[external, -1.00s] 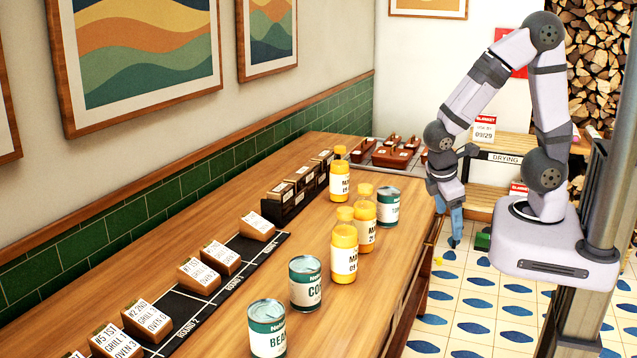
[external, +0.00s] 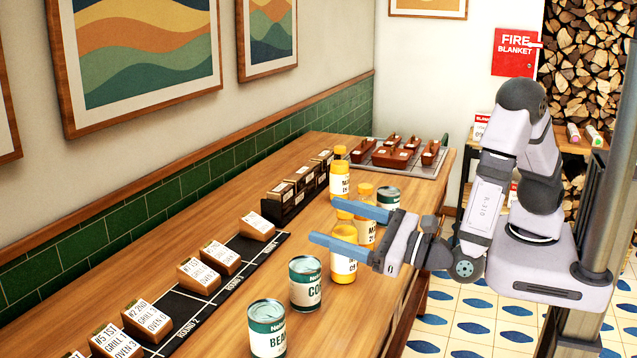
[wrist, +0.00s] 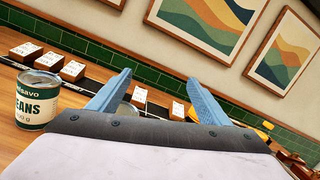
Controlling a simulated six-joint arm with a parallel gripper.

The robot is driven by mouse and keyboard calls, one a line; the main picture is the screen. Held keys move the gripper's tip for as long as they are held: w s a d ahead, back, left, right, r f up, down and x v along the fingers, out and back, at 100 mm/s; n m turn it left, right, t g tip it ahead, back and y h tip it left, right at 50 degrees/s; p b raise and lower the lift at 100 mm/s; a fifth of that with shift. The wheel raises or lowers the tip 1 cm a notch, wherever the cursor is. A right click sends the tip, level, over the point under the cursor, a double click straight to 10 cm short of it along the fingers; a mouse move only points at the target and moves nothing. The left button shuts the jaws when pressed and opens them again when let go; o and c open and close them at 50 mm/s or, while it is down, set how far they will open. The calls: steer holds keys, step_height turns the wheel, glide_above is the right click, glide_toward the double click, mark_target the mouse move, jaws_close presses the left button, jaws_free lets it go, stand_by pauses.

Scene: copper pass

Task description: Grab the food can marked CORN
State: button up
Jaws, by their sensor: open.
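The CORN can (external: 306,284) stands upright on the wooden counter, its dark green label reading "CO" in the external view. My gripper (external: 331,217) is open and empty. Its blue fingers point left over the counter, above and beyond the CORN can and apart from it. In the wrist view my gripper (wrist: 158,77) shows its two fingers spread. A rounded can edge (wrist: 124,110) shows low beside the left finger, mostly hidden; its label cannot be read.
The BEANS can (external: 267,330) stands in front of the CORN can and shows in the wrist view (wrist: 38,103). Yellow bottles (external: 340,181) and another can (external: 388,198) stand behind, partly covered by my gripper. Block cards (external: 198,275) line the left.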

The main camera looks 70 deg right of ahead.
mark_target(305, 278)
steer(key=a+f+m+b, duration=0.1)
steer(key=f, duration=0.3)
steer(key=s+a+f+g+y+b, duration=0.1)
steer(key=f, duration=0.3)
steer(key=s+a+f+m+b, duration=0.1)
steer(key=f, duration=0.3)
steer(key=shift+f+m+g, duration=0.25)
steer(key=shift+m+g, duration=0.05)
steer(key=shift+w+r+p, duration=0.15)
steer(key=shift+w+p, duration=0.15)
steer(key=shift+w, duration=1)
steer(key=shift+w+a+p, duration=0.15)
steer(key=shift+w+p, duration=0.75)
steer(key=shift+w, duration=1.5)
steer(key=c, duration=1.5)
steer(key=shift+r, duration=0.15)
steer(key=shift+r+b, duration=0.65)
steer(key=shift+r, duration=4.25)
